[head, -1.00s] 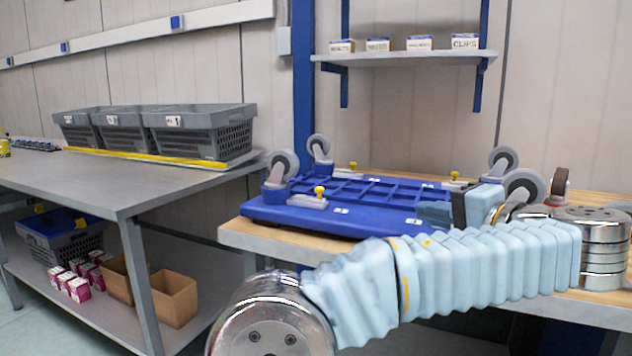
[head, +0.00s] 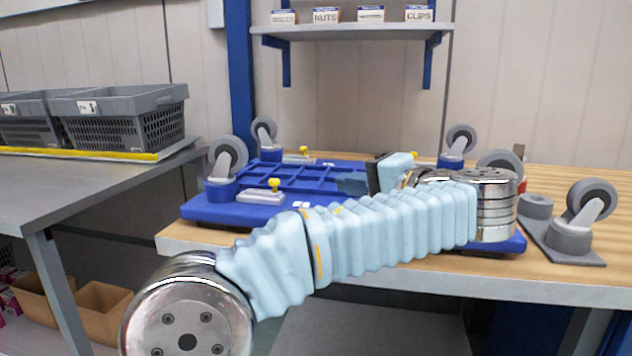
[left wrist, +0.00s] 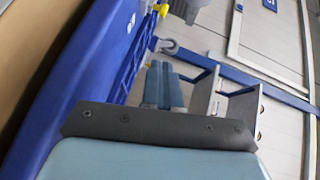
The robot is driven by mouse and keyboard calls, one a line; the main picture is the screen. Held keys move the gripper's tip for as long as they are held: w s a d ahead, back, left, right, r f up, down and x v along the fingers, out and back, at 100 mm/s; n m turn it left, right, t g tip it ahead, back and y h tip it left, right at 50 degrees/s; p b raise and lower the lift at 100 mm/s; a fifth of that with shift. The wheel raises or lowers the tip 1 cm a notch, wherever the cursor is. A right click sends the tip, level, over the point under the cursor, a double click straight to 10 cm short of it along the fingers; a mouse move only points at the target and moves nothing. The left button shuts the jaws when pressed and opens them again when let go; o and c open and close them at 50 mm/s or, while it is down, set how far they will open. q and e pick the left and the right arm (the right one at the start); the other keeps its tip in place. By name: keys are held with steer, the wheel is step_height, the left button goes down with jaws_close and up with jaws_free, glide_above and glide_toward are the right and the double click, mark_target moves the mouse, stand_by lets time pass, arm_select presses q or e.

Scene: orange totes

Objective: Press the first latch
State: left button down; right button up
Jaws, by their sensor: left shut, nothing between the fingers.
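A blue wheeled dolly (head: 235,212) lies upside down on the wooden-topped bench, casters up. A latch with a yellow knob (head: 274,184) sits on a pale plate at its front left; another yellow-knobbed latch (head: 303,151) is behind it. My left gripper (head: 340,183) is over the dolly, right of the front-left latch and apart from it, pointing left. Its fingers are shut and empty, side by side in the left wrist view (left wrist: 164,66). A yellow knob (left wrist: 162,10) shows beyond the fingertips there. My left arm hides the dolly's front right. My right gripper is not in view.
Casters (head: 228,157) stand up at the dolly's corners. A loose grey caster on a plate (head: 578,230) lies on the bench at right. Grey baskets (head: 120,118) stand on a table at left. A shelf (head: 350,31) with small boxes hangs behind.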

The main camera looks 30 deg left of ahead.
mark_target(275, 179)
arm_select(q)
steer(key=x, duration=0.8)
steer(key=shift+a, duration=0.15)
steer(key=a, duration=0.3)
steer(key=shift+s+a+f, duration=0.25)
steer(key=shift+s+f, duration=0.05)
steer(key=shift+f, duration=0.1)
steer(key=shift+s+a+f, duration=0.1)
steer(key=shift+s+a, duration=0.1)
steer(key=shift+a, duration=0.3)
steer(key=shift+a+b, duration=0.2)
steer(key=shift+b, duration=0.15)
steer(key=shift+s+a, duration=0.25)
steer(key=shift+a, duration=0.6)
